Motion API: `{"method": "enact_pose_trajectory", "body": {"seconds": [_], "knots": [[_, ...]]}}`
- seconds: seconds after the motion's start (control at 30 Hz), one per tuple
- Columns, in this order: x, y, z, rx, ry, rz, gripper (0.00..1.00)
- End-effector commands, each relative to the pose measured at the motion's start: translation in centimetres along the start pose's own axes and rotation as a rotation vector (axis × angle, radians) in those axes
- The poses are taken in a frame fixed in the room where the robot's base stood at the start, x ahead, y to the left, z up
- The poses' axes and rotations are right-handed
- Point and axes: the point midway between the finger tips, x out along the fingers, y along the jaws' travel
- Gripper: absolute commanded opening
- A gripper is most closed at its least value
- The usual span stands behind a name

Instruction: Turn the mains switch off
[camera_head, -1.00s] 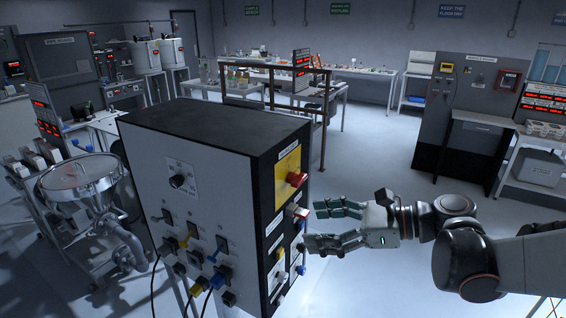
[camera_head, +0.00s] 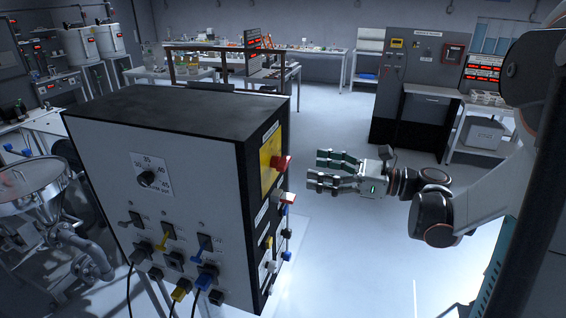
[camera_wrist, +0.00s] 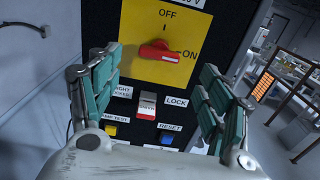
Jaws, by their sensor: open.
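The mains switch is a red rotary handle (camera_wrist: 158,52) on a yellow plate (camera_wrist: 147,25) marked OFF at the top and ON at the right. Its handle lies roughly sideways, with its right end toward ON. In the head view the red handle (camera_head: 281,162) sticks out from the right side of the cabinet (camera_head: 165,115). My gripper (camera_head: 317,168) is open and empty, to the right of the handle and apart from it. In the wrist view its green-padded fingers (camera_wrist: 158,72) stand either side of the panel, with the handle beyond and between them.
Below the yellow plate are a red-and-white rocker (camera_wrist: 147,105), a blue button (camera_wrist: 166,139) and a yellow button (camera_wrist: 111,130). A steel hopper (camera_head: 30,182) stands left of the cabinet. Open floor (camera_head: 345,250) lies to the right.

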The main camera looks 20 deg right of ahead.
Motion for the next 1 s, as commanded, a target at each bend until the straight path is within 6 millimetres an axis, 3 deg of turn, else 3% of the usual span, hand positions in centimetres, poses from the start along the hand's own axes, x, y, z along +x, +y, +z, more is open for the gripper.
{"method": "enact_pose_trajectory", "body": {"seconds": [0.2, 0.43, 0.6, 0.9, 1.0], "knots": [[4.5, 0.1, 0.0, 0.000, 0.000, 0.004, 0.72], [7.9, 0.1, 0.0, 0.000, 0.001, 0.003, 0.72], [8.9, 0.1, 0.0, 0.000, 0.001, 0.001, 0.72], [9.1, 0.0, 0.0, 0.000, 0.001, 0.000, 0.72], [9.1, 0.0, 0.0, 0.000, 0.001, 0.000, 0.51]]}}
